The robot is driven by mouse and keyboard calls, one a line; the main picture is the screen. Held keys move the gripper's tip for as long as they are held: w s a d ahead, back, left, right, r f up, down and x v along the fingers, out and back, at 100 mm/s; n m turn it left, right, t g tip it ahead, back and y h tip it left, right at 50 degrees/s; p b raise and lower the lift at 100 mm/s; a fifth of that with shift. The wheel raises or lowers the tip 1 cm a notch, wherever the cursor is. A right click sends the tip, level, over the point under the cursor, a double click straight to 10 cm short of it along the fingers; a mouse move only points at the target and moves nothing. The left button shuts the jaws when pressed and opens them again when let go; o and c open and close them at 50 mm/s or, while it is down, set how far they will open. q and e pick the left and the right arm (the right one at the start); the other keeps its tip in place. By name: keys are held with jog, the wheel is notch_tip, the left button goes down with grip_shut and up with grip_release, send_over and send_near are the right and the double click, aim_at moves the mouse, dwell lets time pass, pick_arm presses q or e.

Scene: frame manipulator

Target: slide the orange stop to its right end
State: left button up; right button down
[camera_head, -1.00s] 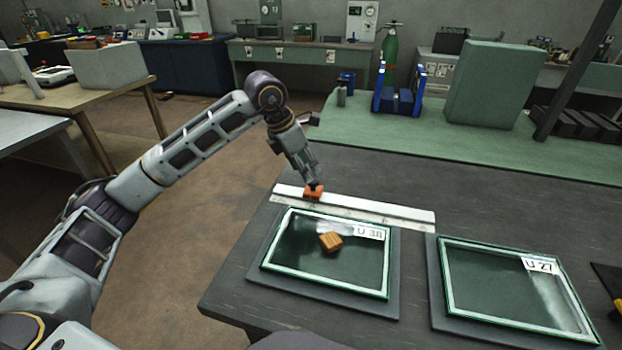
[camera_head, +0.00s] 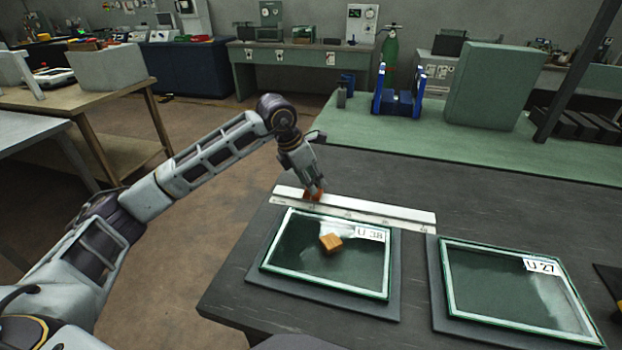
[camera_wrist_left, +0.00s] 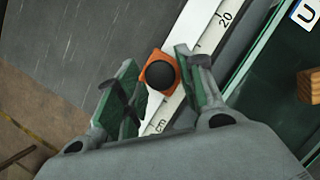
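The orange stop (camera_head: 312,195) sits on the white ruler (camera_head: 385,213) near the ruler's left end. In the left wrist view the stop (camera_wrist_left: 160,72) is an orange block with a round black knob, on the ruler with its printed scale (camera_wrist_left: 215,30). My left gripper (camera_head: 313,188) is down at the stop. In the left wrist view its two green-padded fingers (camera_wrist_left: 155,80) stand apart, one on each side of the stop, with a gap visible at the left finger. In the head view the fingers partly hide the stop. My right gripper is not in view.
A framed glass panel marked U 38 (camera_head: 290,270) lies just in front of the ruler, with a small wooden block (camera_head: 330,243) on it. A second panel marked U 27 (camera_head: 470,308) lies to the right. The dark table behind the ruler is clear.

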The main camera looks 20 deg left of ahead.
pick_arm(q)
grip_shut()
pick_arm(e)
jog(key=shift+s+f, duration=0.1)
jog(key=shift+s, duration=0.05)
pick_arm(q)
jog(key=shift+d, duration=0.1)
